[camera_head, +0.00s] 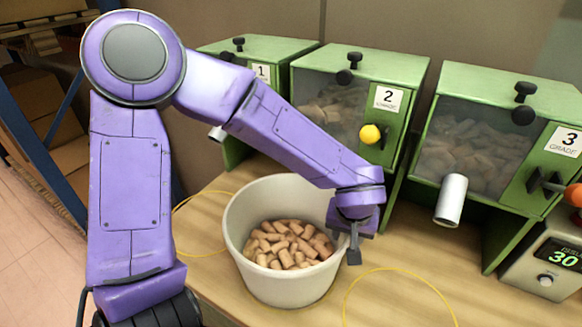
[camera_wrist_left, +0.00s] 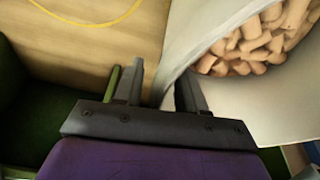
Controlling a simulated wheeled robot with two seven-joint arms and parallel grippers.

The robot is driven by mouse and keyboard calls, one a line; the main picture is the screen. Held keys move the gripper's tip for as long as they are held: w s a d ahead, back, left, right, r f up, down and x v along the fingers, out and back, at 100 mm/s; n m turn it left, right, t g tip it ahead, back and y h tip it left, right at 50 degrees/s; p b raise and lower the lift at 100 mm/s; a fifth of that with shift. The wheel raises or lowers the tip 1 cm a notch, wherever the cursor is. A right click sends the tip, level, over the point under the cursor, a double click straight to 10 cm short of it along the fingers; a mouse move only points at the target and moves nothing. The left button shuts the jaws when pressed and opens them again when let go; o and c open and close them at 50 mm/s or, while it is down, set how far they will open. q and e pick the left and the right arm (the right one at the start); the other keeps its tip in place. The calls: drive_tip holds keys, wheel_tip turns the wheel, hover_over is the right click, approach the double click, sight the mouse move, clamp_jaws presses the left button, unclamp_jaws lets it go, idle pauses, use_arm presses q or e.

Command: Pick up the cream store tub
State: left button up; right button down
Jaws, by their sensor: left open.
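The cream store tub (camera_head: 262,281) stands upright on the wooden table, partly filled with cork stoppers (camera_head: 287,245). My left gripper (camera_head: 346,246) is at the tub's right rim, pointing down and open. In the left wrist view, the tub (camera_wrist_left: 192,35) fills the right side, and its wall runs between the two spread fingers of my left gripper (camera_wrist_left: 160,88). One finger seems to be inside the rim and the other outside; I cannot tell whether either touches the wall. In the head view the inner finger is mostly hidden. My right gripper is not in view.
Green numbered dispensers stand behind the tub, including number 2 (camera_head: 352,72) and number 3 (camera_head: 478,112), which has a white spout (camera_head: 451,200). A scale reading 30 (camera_head: 546,262) is at the far right. Thin yellow outlines (camera_head: 398,270) mark the table. Bare table lies right of the tub.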

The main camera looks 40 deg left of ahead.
use_arm(q)
drive_tip(key=shift+s+r, duration=0.1)
drive_tip(key=shift+s, duration=0.3)
drive_tip(key=shift+s+r, duration=0.1)
drive_tip(key=shift+s, duration=0.05)
drive_tip(key=shift+c, duration=1.3)
drive_tip(key=c, duration=0.5)
drive_tip(key=shift+f, duration=0.2)
